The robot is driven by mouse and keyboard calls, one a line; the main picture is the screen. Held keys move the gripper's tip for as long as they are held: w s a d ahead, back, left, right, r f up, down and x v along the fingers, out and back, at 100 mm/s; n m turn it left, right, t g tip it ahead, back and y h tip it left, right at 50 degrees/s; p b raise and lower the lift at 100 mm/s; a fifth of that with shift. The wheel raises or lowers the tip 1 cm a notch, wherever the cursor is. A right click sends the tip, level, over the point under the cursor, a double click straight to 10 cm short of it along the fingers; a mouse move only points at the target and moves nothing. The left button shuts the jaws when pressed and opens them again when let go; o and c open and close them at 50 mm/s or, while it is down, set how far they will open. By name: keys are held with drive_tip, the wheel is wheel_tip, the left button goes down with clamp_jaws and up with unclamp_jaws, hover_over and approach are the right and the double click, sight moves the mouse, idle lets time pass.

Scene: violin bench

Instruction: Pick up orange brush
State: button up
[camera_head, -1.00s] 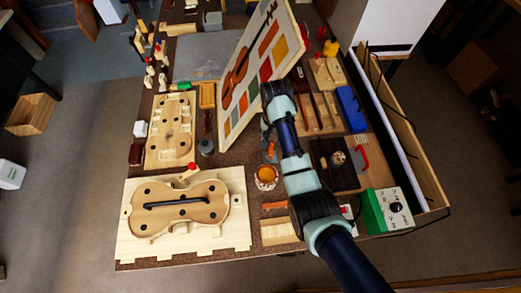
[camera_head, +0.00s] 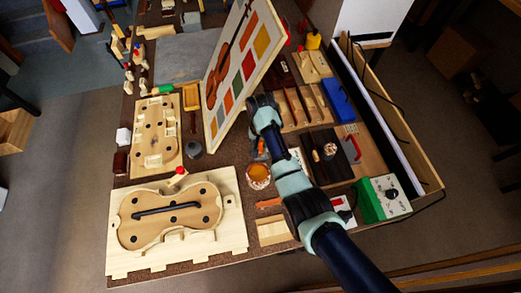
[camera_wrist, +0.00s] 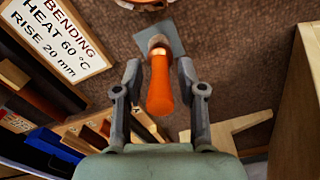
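The orange brush (camera_wrist: 160,85) shows in the wrist view with an orange handle, a brass-coloured ferrule and a dull tip over a blue-grey flat patch (camera_wrist: 170,33). Its handle lies between the two fingers of my gripper (camera_wrist: 159,68). The fingers are open, with a gap on each side of the handle. In the head view my gripper (camera_head: 261,142) is largely hidden behind my arm, and a small bit of orange shows there. I cannot tell how far the fingertips are above the bench.
An amber pot (camera_head: 258,176) stands close by on the near side. A white bending sign (camera_wrist: 55,38) is at upper left in the wrist view. A tilted colour-chart board (camera_head: 240,75) rises just beyond my gripper. A violin mould (camera_head: 170,215) fills the near left.

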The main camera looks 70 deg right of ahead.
clamp_jaws()
